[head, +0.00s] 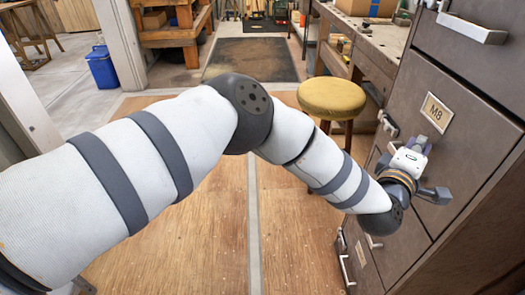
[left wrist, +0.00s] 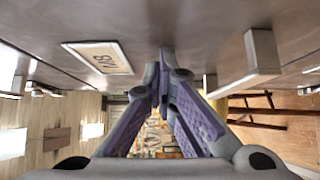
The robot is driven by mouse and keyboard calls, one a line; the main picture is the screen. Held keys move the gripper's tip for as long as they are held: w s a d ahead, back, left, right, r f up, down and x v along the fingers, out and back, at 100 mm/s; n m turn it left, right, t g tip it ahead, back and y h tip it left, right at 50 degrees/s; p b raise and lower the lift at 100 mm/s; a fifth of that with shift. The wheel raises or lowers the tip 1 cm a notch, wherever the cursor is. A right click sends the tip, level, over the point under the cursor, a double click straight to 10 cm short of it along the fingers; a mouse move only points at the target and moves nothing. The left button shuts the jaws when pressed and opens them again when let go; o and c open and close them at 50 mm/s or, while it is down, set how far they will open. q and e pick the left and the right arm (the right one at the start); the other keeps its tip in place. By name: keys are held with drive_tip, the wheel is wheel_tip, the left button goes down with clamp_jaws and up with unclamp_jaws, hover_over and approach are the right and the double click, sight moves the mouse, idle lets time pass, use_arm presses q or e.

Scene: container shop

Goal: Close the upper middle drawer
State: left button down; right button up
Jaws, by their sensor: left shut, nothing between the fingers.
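A grey-brown drawer cabinet (head: 470,130) fills the right side of the head view. One front carries a label reading M8 (head: 436,112). The label also shows, upside down, in the left wrist view (left wrist: 101,57). I cannot tell which front is the upper middle drawer or how far any drawer stands out. My left gripper (head: 420,143) is close to the M8 front, below the label. In the left wrist view its purple fingers (left wrist: 165,75) are shut and empty, with the tips beside the drawer front. I cannot tell whether they touch it. My right gripper is out of view.
A metal handle (head: 472,27) juts from the front above. A yellow round stool (head: 331,98) stands beside the cabinet. A workbench (head: 360,45) with a cardboard box is behind it. A blue bin (head: 101,68) stands at the back left. The wooden floor in front is clear.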

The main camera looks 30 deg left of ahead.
use_arm(q)
drive_tip(key=shift+w+d+r, duration=0.15)
drive_tip(key=shift+d, duration=0.05)
drive_tip(key=shift+r, duration=0.2)
idle(0.3)
